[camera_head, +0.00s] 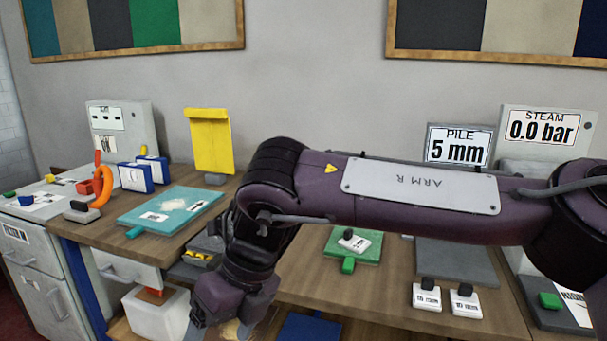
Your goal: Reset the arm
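My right arm (420,190), with a plate marked "ARM R", comes in from the right and stretches across the middle of the view. Its forearm bends down at the dark elbow. My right gripper (218,328) is at the bottom edge, low in front of the table. Its fingers are mostly cut off by the frame, so I cannot tell whether it is open or holds anything. A tan patch shows beside it. My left arm and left gripper are not in view.
The wooden table (400,262) carries a teal mat (165,212), a green pad (368,248) and two labelled weights (465,300). Behind stand a yellow sheet (210,140), a "PILE 5 mm" display (458,147) and a "STEAM 0.0 bar" display (545,125). A white bin (158,318) stands below left.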

